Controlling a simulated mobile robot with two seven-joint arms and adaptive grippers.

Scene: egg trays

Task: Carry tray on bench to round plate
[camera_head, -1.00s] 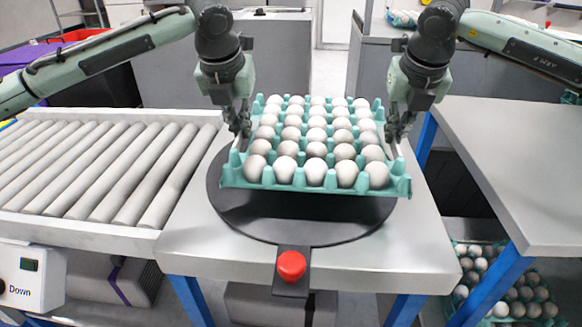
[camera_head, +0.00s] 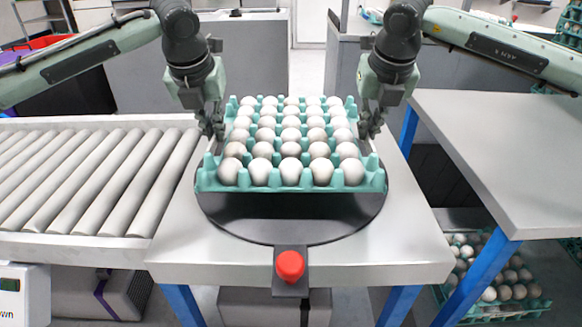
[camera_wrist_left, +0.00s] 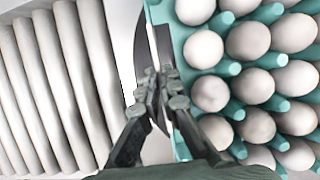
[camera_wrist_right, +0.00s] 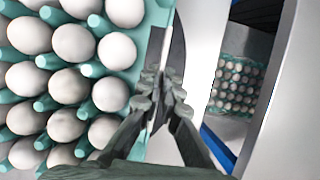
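The teal egg tray (camera_head: 290,181), full of white eggs, is level over the dark round plate (camera_head: 290,230) on the bench. A dark gap under its front edge suggests it hangs a little above the plate. My left gripper (camera_head: 212,128) is shut on the tray's left rim; its fingertips meet there in the left wrist view (camera_wrist_left: 158,95). My right gripper (camera_head: 371,126) is shut on the right rim, also seen in the right wrist view (camera_wrist_right: 157,92). The plate's front rim is visible; its middle is hidden by the tray.
A roller conveyor (camera_head: 85,185) adjoins the bench (camera_head: 405,240) on the left. A red button (camera_head: 290,265) sits at the plate's front. A grey table (camera_head: 500,150) stands at the right, with another egg tray (camera_head: 460,297) low beneath it.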

